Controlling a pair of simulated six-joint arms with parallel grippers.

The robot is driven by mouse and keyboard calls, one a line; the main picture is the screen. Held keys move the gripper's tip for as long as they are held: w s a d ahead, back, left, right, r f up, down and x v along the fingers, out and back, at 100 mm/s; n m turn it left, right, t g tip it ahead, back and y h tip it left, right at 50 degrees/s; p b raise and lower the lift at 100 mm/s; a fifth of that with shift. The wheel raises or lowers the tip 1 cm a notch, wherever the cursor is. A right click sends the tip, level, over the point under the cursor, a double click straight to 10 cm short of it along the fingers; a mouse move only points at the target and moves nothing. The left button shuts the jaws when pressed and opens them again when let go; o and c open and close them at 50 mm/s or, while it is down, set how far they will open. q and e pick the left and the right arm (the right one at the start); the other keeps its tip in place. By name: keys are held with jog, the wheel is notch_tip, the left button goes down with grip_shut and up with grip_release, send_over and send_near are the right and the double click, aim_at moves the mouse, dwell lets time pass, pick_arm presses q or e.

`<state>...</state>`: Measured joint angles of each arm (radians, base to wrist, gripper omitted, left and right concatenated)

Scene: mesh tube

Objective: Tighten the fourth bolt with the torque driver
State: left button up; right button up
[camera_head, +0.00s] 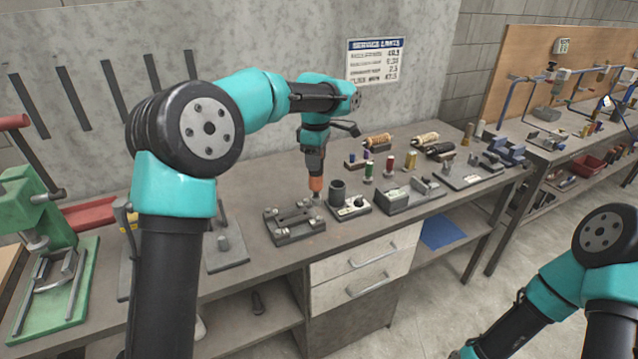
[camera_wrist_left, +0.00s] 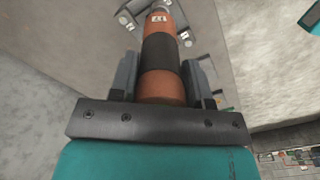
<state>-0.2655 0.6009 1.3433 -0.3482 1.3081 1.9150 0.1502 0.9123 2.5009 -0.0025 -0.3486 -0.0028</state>
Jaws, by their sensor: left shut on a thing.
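My left gripper (camera_head: 314,166) is shut on the torque driver (camera_head: 316,185), an orange and black cylinder held upright with its tip down. In the left wrist view the driver (camera_wrist_left: 160,55) sits between the two fingers of the gripper (camera_wrist_left: 162,78), with a small white label on its far end. The driver's tip is over or beside the right end of a grey metal fixture (camera_head: 283,235) on the bench. Whether it touches a bolt cannot be told. The fixture shows partly in the left wrist view (camera_wrist_left: 126,20). My right gripper is out of view.
Right of the fixture stands a block with a dark cup (camera_head: 338,192). Further right are a grey box (camera_head: 393,201) and several small coloured spools. A grey plate with a post (camera_head: 226,254) and a green press (camera_head: 50,285) are at the left.

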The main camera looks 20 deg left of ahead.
pick_arm(q)
jog(key=s+a+r, duration=0.1)
jog(key=a+r, duration=0.1)
jog(key=a, duration=1.3)
jog(key=shift+s+a, duration=0.2)
jog(key=shift+a, duration=0.1)
notch_tip(320, 180, down, 6)
jog(key=shift+f, duration=1)
dwell(3.7)
